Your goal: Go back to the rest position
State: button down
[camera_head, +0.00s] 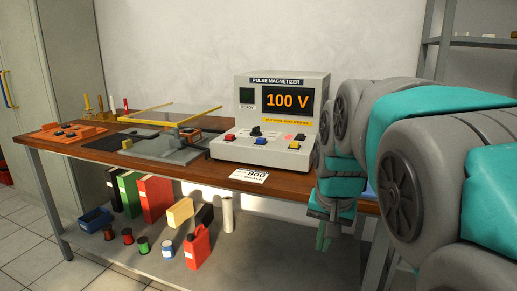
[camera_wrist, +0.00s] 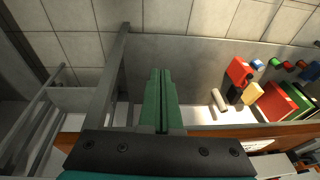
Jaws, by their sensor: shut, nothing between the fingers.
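My gripper (camera_head: 323,241) hangs at the front edge of the workbench, right of the pulse magnetizer, pointing down. In the wrist view its two green fingers (camera_wrist: 161,72) lie side by side, shut with nothing between them. The grey arm with teal covers fills the right of the head view and hides the bench's right end. The pulse magnetizer (camera_head: 235,142) stands on the bench with its display reading 100 V.
The wooden workbench (camera_head: 185,169) holds a fixture with a clear plate (camera_head: 172,115) and an orange tray (camera_head: 66,133). A white card (camera_head: 249,176) lies near its front edge. The lower shelf carries a red canister (camera_head: 197,248), binders (camera_head: 155,197) and a blue bin (camera_head: 95,220). Tiled floor lies in front.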

jog(key=s+f+n+g, duration=0.1)
jog(key=s+f, duration=0.3)
jog(key=s, duration=0.4)
jog(key=s+d+f+n+g, duration=0.1)
jog(key=s+f+g, duration=0.1)
jog(key=s+f, duration=0.3)
jog(key=s+f+n+g, duration=0.1)
jog(key=s+f, duration=0.4)
jog(key=s, duration=0.7)
jog(key=shift+s+d+f+n+g, duration=0.15)
jog(key=shift+s+d+n+g, duration=0.2)
jog(key=shift+n, duration=0.25)
